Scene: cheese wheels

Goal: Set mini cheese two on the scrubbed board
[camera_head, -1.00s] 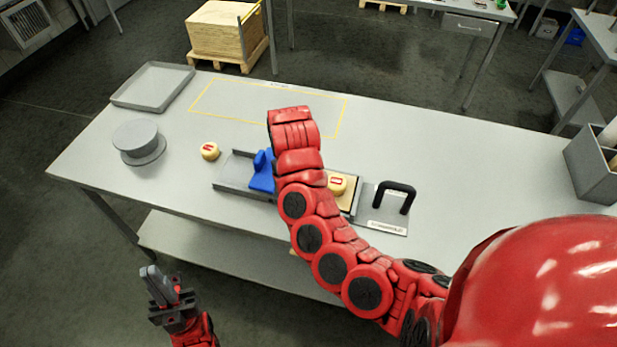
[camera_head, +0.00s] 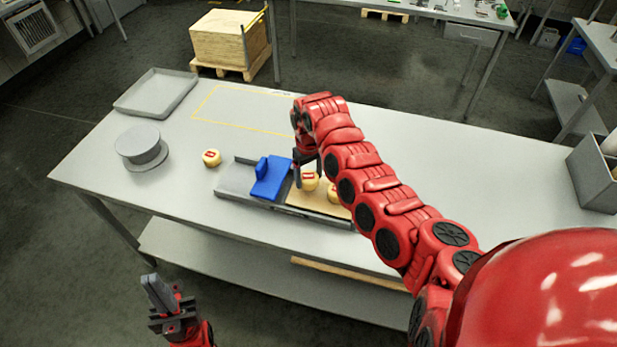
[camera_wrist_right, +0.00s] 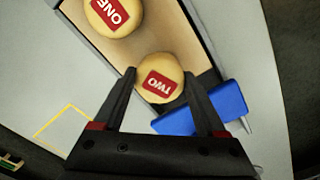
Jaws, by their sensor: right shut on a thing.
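Mini cheese two (camera_wrist_right: 160,77), a small round yellow cheese with a red label reading TWO, is between the fingertips of my right gripper (camera_wrist_right: 160,80), which is shut on it. In the head view this cheese (camera_head: 309,181) is at the left part of the scrubbed board (camera_head: 310,201), a pale wooden board. I cannot tell whether it touches the board. Mini cheese one (camera_wrist_right: 112,15), labelled ONE, sits on the board beside it, partly hidden by my arm in the head view (camera_head: 333,194). My left gripper (camera_head: 160,285) is empty, low in front of the table; its opening is unclear.
A blue block (camera_head: 271,178) on a grey base stands left of the board. Another small cheese (camera_head: 211,158) lies further left, near a grey round stand (camera_head: 140,146). A grey tray (camera_head: 156,93) and a yellow outline (camera_head: 235,107) are behind.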

